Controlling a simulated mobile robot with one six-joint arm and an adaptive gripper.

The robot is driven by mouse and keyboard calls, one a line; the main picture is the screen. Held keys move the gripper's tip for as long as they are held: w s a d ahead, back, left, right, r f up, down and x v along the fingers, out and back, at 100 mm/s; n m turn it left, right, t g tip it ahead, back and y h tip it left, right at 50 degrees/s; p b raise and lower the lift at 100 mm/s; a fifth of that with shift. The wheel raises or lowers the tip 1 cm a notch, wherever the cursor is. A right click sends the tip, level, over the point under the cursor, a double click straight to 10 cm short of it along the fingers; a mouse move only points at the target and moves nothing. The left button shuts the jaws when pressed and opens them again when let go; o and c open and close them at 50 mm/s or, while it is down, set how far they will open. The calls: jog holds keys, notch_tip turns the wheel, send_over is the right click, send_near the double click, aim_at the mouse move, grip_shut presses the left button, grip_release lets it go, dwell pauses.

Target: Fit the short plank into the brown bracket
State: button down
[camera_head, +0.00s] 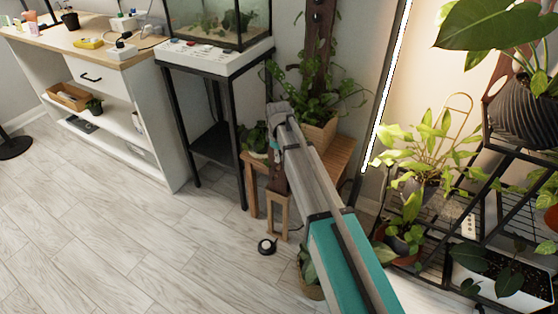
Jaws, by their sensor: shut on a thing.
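My gripper (276,157) is small in view at the end of my arm, low in front of a wooden stool, and partly hidden by the arm. It is shut on a dark brown upright piece, which looks like the short plank (279,180). The plank's lower end is close above a light wooden frame (269,213) near the floor; I cannot tell if they touch. I cannot surely identify the brown bracket. A tall dark brown upright with holes (318,45) stands against the wall behind the stool.
The wooden stool (342,157) carries a potted plant (318,135). A black stand (167,90) with a glass tank (215,20) is to the left. A plant rack (480,185) is at right. Left floor is clear.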

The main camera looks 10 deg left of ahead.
jog(key=shift+f, duration=0.25)
jog(key=c, duration=0.8)
grip_release()
jog(key=shift+o, duration=0.2)
notch_tip(320, 180, up, 14)
jog(key=p, duration=1.3)
jog(key=shift+d, duration=0.1)
dwell(0.4)
jog(key=s+d+m, duration=1.3)
jog(key=s+d, duration=0.9)
jog(key=d, duration=0.4)
jog(key=shift+s+d+m, duration=0.3)
jog(key=shift+d, duration=0.05)
